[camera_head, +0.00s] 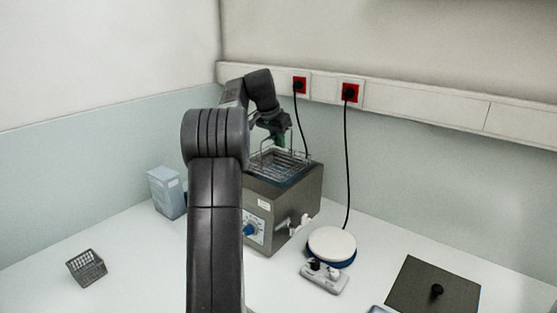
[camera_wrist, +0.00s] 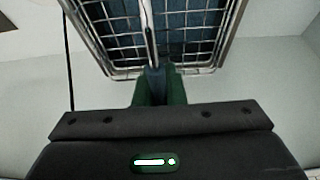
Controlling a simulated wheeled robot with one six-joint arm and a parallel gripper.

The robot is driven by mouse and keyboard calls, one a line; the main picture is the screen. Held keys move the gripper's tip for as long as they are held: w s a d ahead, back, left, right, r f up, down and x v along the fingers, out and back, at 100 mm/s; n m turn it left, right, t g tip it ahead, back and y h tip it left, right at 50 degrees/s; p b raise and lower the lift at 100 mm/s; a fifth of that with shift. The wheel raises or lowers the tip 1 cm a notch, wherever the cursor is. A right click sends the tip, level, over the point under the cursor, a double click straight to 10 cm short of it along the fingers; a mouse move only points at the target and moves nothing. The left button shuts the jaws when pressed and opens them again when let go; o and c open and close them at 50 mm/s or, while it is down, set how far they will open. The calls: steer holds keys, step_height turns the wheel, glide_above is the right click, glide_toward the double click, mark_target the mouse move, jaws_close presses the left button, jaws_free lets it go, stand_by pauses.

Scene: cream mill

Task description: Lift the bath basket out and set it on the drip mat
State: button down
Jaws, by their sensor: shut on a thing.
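The bath basket (camera_head: 290,163), of silvery wire mesh, is at the open top of the grey bath (camera_head: 300,197). Its raised wire handle reaches up to my gripper (camera_head: 278,137). In the wrist view, the green fingers of my gripper (camera_wrist: 158,85) are shut on this handle, and the mesh of the basket (camera_wrist: 200,70) shows beyond them with blue behind it. I cannot tell how far the basket sits inside the bath or whether it touches the bottom. I cannot make out the drip mat for certain.
A dark square lid with a black knob (camera_head: 432,280) lies at the right. A pale blue box (camera_head: 166,192) and a small grey mesh basket (camera_head: 87,268) are left.

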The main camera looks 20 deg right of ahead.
step_height(320, 180, up, 5)
steer(key=shift+r+p, duration=0.2)
steer(key=shift+p, duration=0.15)
step_height(320, 180, up, 2)
steer(key=p, duration=0.2)
steer(key=shift+r+p, duration=0.15)
steer(key=shift+p, duration=0.15)
